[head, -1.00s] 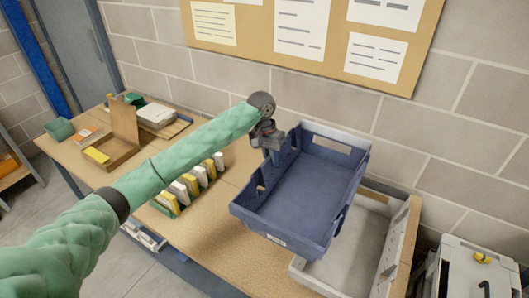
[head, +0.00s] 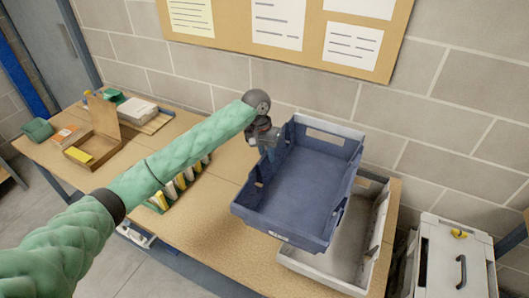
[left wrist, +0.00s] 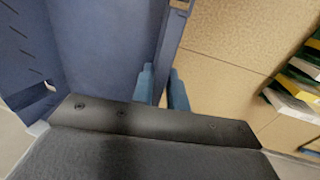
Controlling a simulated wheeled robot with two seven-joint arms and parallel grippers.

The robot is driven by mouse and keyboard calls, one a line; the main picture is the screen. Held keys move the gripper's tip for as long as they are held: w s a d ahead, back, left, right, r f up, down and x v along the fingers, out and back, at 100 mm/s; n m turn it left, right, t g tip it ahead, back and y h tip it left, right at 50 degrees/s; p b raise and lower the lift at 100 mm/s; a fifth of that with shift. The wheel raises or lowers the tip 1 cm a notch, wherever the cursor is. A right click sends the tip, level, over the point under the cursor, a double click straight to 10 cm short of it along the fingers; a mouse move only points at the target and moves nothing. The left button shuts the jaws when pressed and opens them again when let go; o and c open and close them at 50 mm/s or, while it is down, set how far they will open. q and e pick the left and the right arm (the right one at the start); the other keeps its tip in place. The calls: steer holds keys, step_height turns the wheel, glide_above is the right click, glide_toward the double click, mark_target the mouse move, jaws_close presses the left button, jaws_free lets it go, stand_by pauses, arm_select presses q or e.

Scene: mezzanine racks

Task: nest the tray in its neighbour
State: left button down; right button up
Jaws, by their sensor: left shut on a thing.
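A blue tray (head: 297,195) hangs in the air in the head view, above and left of a grey tray (head: 350,240) that sits on the table's right end. The blue tray overlaps part of the grey tray in the picture and hides its left side. My left gripper (head: 268,152) is shut on the blue tray's left wall. In the left wrist view the two blue-grey fingertips (left wrist: 161,88) straddle the blue tray's wall (left wrist: 172,40). The grey tray looks empty where it shows. My right gripper is not in view.
The wooden table (head: 190,225) holds a row of yellow and white files (head: 180,183) and an open cardboard box (head: 95,148) at left. A white case (head: 455,255) stands right of the table. A block wall with a pinboard (head: 300,60) closes the back.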

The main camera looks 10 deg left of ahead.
arm_select(q)
steer(key=shift+s+d+r+p, duration=0.1)
steer(key=shift+s+d+p, duration=0.1)
steer(key=shift+d, duration=0.25)
steer(key=shift+s+d+r+p, duration=0.1)
steer(key=shift+s+d+p, duration=0.1)
steer(key=shift+d, duration=0.2)
steer(key=s+d, duration=0.3)
steer(key=d, duration=0.6)
steer(key=shift+s+d+p, duration=0.25)
steer(key=shift+d+p, duration=0.1)
steer(key=shift+f, duration=0.1)
steer(key=shift+s+d, duration=0.25)
steer(key=shift+d, duration=0.35)
steer(key=shift+s+d, duration=0.2)
steer(key=shift+d, duration=0.35)
steer(key=shift+f, duration=0.15)
steer(key=shift+f, duration=0.6)
